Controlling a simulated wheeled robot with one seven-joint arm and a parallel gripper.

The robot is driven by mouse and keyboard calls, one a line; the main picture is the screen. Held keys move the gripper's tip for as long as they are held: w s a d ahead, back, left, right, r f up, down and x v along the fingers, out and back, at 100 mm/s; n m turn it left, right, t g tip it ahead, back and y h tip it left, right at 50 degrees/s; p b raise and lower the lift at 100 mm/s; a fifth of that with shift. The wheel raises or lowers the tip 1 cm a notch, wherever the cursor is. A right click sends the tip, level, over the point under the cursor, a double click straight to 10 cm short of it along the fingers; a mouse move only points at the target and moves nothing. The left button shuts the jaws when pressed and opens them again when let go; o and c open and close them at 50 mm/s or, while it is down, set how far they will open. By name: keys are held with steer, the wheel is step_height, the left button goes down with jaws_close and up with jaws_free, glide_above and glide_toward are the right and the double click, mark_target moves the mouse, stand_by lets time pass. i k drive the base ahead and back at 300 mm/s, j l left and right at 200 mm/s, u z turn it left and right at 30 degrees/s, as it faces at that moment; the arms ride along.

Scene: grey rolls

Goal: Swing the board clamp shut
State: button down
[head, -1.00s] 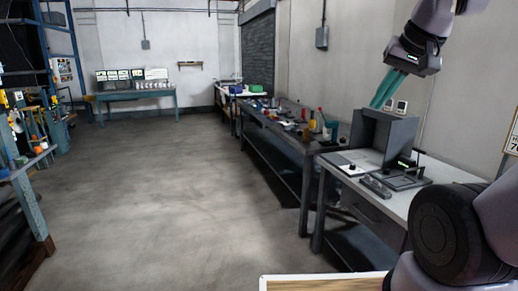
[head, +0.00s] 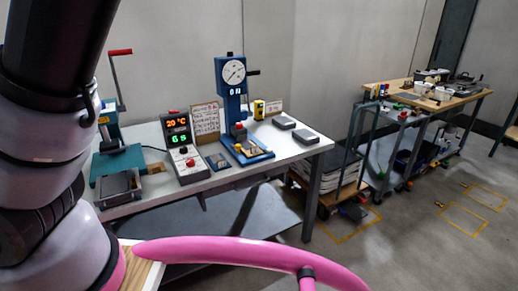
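I cannot make out a board clamp in the head view now. My gripper is not in view. Links of my arm, pale lilac and black, fill the left side and run out of the top edge, so what the gripper does is hidden. A white-topped workbench (head: 290,152) stands ahead. On it are a blue press (head: 232,101) with a round dial and a teal stand (head: 119,160) with a red-topped crank. I cannot tell whether any small fixture there is a clamp.
A grey meter box (head: 185,165) with lit digits and two grey blocks (head: 305,136) lie on the workbench. A small blue plate (head: 217,161) lies beside the press. A wood-topped bench (head: 395,90) stands at the right. The floor (head: 410,250) at the lower right is open.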

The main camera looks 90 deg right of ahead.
mark_target(237, 147)
steer(key=z, duration=2.95)
steer(key=i+j+u, duration=0.3)
steer(key=i+j, duration=0.05)
steer(key=i, duration=0.05)
